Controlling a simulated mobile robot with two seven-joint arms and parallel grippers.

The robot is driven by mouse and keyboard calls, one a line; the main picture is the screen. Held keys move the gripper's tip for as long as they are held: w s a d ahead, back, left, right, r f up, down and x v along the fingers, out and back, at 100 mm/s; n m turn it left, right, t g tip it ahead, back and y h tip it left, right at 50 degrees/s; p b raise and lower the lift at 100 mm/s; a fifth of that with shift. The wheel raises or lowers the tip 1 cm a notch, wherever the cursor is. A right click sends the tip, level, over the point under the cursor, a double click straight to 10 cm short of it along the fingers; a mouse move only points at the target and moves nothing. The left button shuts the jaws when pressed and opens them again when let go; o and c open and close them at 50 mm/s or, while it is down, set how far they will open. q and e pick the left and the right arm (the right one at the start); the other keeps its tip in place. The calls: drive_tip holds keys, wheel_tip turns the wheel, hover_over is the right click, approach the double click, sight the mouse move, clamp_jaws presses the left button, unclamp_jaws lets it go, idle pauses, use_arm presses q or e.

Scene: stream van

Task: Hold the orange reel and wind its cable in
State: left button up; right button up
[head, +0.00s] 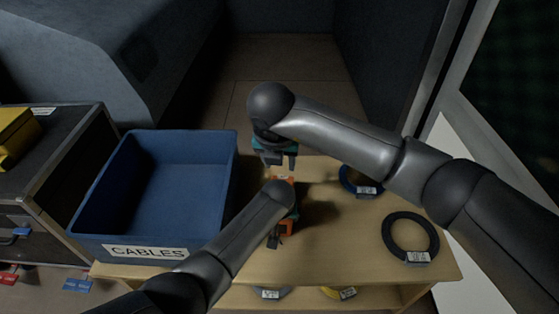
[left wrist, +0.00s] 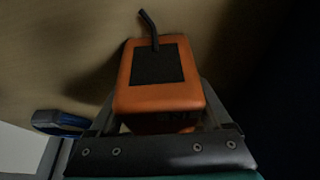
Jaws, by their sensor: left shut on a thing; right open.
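The orange reel (head: 287,226) is on the wooden table, mostly hidden by my left arm in the head view. In the left wrist view the reel (left wrist: 135,98) is a boxy orange body with a black panel and a short black cable end sticking out. My left gripper (head: 282,232) is shut on the reel, one finger on each side. My right gripper (head: 277,161) is open, pointing down just behind the reel, with nothing seen between its fingers. I cannot tell whether it touches the reel; any crank is hidden.
A blue bin (head: 88,212) labelled CABLES stands at the left, empty inside. A blue coil (head: 346,182) and a black coil (head: 387,235), both tagged, lie on the table (head: 350,262) at the right. More tagged coils lie on the shelf below. A black case (head: 62,165) stands far left.

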use_arm(q)
drive_tip(key=o, duration=1.5)
drive_tip(key=shift+r, duration=0.15)
